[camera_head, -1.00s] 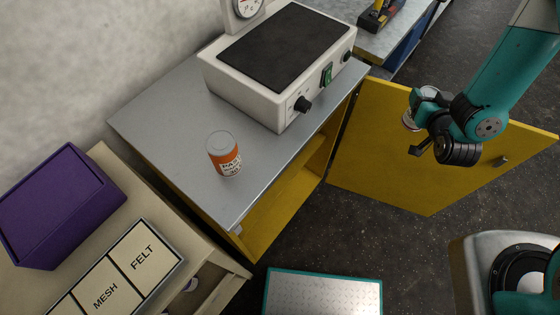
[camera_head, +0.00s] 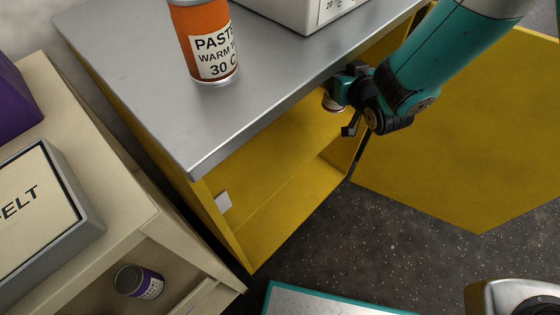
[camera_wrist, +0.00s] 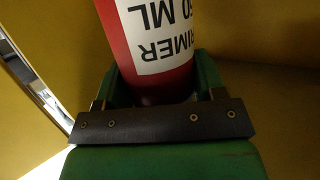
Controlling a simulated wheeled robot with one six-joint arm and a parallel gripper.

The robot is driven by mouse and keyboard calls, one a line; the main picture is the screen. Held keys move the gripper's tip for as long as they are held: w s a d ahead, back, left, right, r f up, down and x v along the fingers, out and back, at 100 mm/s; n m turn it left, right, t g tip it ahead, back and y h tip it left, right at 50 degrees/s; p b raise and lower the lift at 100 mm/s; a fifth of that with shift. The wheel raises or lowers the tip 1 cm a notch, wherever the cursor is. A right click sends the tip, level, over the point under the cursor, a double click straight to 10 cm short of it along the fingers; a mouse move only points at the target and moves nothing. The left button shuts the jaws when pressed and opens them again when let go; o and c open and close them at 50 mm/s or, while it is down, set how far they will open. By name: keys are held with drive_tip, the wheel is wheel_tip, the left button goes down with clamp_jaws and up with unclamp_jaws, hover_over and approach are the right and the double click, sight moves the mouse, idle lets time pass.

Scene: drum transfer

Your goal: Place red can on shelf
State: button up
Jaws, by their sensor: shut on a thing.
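A red can (camera_wrist: 112,28) with a white label reading "PRIMER" and "50 ML" fills the upper middle of the wrist view. My gripper (camera_wrist: 163,85) is shut on it, with a green finger on each side. In the head view my gripper (camera_head: 345,98) is at the right side of the open yellow cabinet (camera_head: 265,215). Only a small part of the can (camera_head: 331,104) shows there; the rest is hidden by the gripper. A yellow shelf (camera_head: 262,172) runs across inside the cabinet. I cannot tell whether the can touches it.
An orange can (camera_head: 208,35) labelled "PASTE" stands on the grey cabinet top (camera_head: 130,60). The yellow door (camera_head: 460,130) is swung open at right. A purple can (camera_head: 138,282) lies in the beige unit at left. A teal-edged plate (camera_head: 320,300) is on the floor.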

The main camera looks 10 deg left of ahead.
drive_tip(key=s+a+f+n+g+y+b, duration=0.1)
drive_tip(key=s+a+f+y+b, duration=0.15)
drive_tip(key=a+f+b, duration=0.55)
drive_tip(key=shift+n+h, duration=0.25)
drive_tip(key=shift+n, duration=0.05)
drive_tip(key=f, duration=0.5)
drive_tip(key=a+f+b, duration=0.1)
drive_tip(key=f, duration=0.1)
drive_tip(key=shift+s+f, duration=0.2)
drive_tip(key=shift+s, duration=0.1)
drive_tip(key=shift+f, duration=0.2)
drive_tip(key=o, duration=1.2)
drive_tip(key=shift+c, duration=0.2)
drive_tip(key=shift+r, duration=0.1)
